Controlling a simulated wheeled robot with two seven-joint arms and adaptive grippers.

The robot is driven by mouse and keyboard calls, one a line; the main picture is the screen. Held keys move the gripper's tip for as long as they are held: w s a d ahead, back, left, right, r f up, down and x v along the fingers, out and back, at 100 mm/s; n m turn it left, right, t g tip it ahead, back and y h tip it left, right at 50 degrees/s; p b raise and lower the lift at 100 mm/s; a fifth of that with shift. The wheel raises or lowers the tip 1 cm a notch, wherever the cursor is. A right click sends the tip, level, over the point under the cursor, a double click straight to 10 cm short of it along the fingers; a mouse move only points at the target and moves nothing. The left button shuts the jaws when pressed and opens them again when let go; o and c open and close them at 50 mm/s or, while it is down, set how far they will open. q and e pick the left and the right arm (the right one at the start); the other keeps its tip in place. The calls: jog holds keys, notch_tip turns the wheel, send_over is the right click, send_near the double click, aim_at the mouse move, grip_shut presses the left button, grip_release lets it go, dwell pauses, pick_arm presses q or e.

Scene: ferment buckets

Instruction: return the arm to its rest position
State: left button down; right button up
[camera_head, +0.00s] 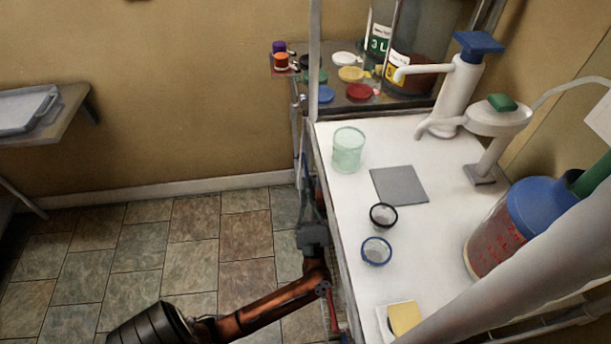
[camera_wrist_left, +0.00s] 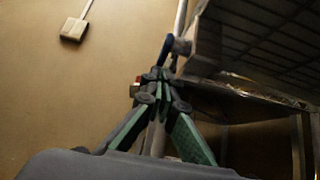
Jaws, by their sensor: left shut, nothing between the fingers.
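My left arm comes in from the bottom left of the head view. My left gripper (camera_head: 308,192) is beside the left edge of the white table (camera_head: 345,215), outside it and apparently below the top. In the left wrist view the green fingers of my left gripper (camera_wrist_left: 160,75) meet at their tips, shut, with nothing seen between them. The underside of a table or shelf (camera_wrist_left: 255,45) fills the upper right of that view. My right gripper is not in view.
On the table are a pale green cup (camera_head: 348,150), a grey square (camera_head: 399,185), black (camera_head: 383,215) and blue (camera_head: 376,251) rings, pump dispensers (camera_head: 462,85) and a blue-lidded bucket (camera_head: 500,235). A post (camera_head: 314,60) rises at its back left corner. Tiled floor (camera_head: 150,250) lies open at left.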

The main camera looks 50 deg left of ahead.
pick_arm(q)
jog(key=shift+f+v, duration=0.2)
jog(key=shift+v, duration=2.3)
jog(key=shift+w+a, duration=0.15)
jog(key=shift+w, duration=0.05)
